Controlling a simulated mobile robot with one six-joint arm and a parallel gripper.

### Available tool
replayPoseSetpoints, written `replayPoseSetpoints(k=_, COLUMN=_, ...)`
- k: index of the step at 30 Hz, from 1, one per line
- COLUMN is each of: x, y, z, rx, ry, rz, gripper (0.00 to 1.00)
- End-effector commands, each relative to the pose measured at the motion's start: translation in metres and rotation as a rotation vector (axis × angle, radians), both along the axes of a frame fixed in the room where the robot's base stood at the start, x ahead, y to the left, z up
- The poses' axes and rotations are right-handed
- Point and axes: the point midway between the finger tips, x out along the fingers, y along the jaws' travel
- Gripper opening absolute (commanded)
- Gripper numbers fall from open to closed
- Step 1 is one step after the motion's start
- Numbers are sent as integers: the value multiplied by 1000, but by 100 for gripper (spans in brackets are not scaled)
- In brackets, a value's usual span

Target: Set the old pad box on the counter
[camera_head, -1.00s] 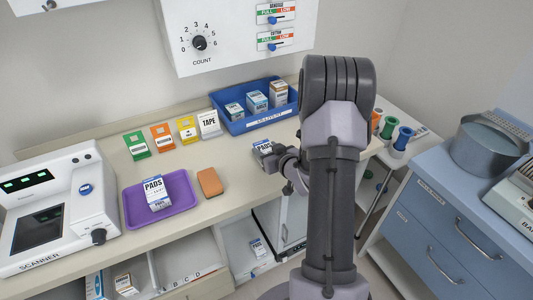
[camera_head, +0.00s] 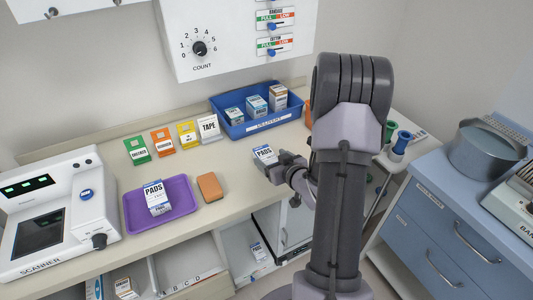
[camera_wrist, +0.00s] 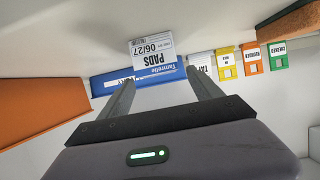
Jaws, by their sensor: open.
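A white and blue pad box (camera_head: 264,154) stands upright on the counter (camera_head: 232,172), in front of the blue tray. In the wrist view this pad box (camera_wrist: 153,55) appears upside down, with its label reading PADS 06/27. My gripper (camera_head: 281,168) is open just right of the box. In the wrist view the fingers (camera_wrist: 160,92) are spread and empty, with the box beyond their tips. Another PADS box (camera_head: 157,197) stands on the purple tray (camera_head: 184,206). A third similar box (camera_head: 258,251) is in the cabinet below. I cannot read dates on these two.
A blue delivery tray (camera_head: 263,126) with several boxes stands at the back. An orange-brown block (camera_head: 210,187) lies left of the pad box. Coloured cards and a TAPE packet (camera_head: 209,128) line the wall. The scanner (camera_head: 55,215) fills the left. Counter between block and box is bare.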

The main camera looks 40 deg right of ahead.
Motion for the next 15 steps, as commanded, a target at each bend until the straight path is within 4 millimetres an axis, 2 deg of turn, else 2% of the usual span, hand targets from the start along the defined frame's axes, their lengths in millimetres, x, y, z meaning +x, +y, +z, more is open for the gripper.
replayPoseSetpoints(k=3, x=-31, y=6, z=16, rx=2, ry=1, rz=-4, gripper=74)
replayPoseSetpoints(k=6, x=-51, y=11, z=24, rx=2, ry=1, rz=-4, gripper=74)
replayPoseSetpoints(k=10, x=-65, y=15, z=29, rx=1, ry=0, rz=-1, gripper=74)
replayPoseSetpoints(k=15, x=-67, y=17, z=31, rx=-2, ry=6, rz=-1, gripper=74)
